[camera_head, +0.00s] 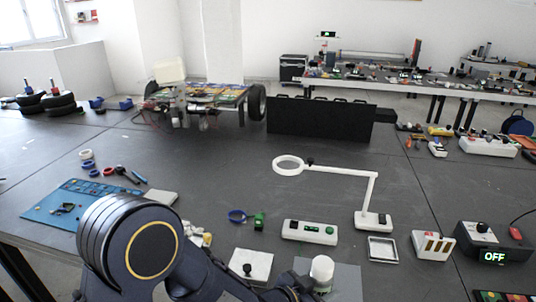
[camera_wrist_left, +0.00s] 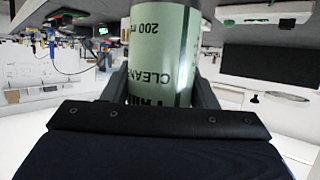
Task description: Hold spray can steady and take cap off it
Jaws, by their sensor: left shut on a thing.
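The spray can (camera_wrist_left: 160,50) is pale green with dark print and fills the upper middle of the left wrist view, where its print reads upside down. My left gripper (camera_wrist_left: 160,88) is shut on the can's body, one finger on each side. In the head view my left gripper (camera_head: 305,287) is at the bottom, right of the middle, partly cut off by the frame edge. The white cap (camera_head: 321,268) sits on top of the can there; most of the can's body is hidden. The cap is out of sight in the wrist view. My right gripper is not in view.
Behind the can are a white switch box (camera_head: 310,232) and a magnifier lamp (camera_head: 374,218). A white joystick box (camera_head: 249,266) stands to its left. A control box reading OFF (camera_head: 494,243) is at the right. The middle of the grey table (camera_head: 215,165) is clear.

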